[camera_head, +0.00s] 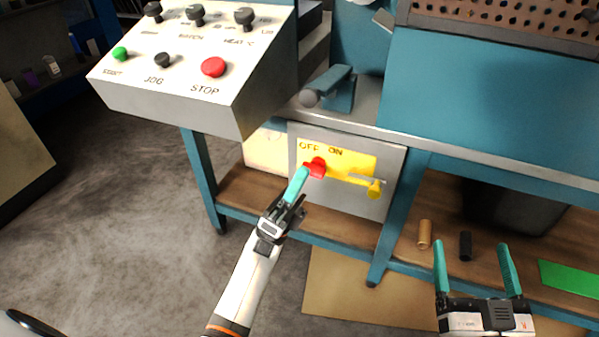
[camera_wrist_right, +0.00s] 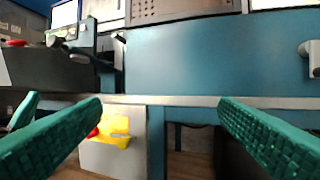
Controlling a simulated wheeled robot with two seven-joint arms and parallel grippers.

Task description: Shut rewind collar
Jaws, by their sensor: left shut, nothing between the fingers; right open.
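A blue-grey bracket with a round grey end (camera_head: 328,88) sits on the machine's ledge, right of the control box; I cannot tell whether it is the rewind collar. It also shows at the upper left of the right wrist view (camera_wrist_right: 78,42). My left gripper (camera_head: 302,174) is shut, its teal tips at the red knob (camera_head: 316,166) of the yellow OFF/ON switch plate (camera_head: 348,160); I cannot tell whether they touch. My right gripper (camera_head: 470,246) is open and empty, low in front of the machine. Its spread fingers frame the right wrist view (camera_wrist_right: 160,102).
A control box (camera_head: 180,90) with knobs and a red STOP button (camera_head: 214,67) stands at upper left. A tan cylinder (camera_head: 425,234) and a black cylinder (camera_head: 465,246) stand on the lower wooden shelf, beside a green sheet (camera_head: 568,278). The left floor is clear.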

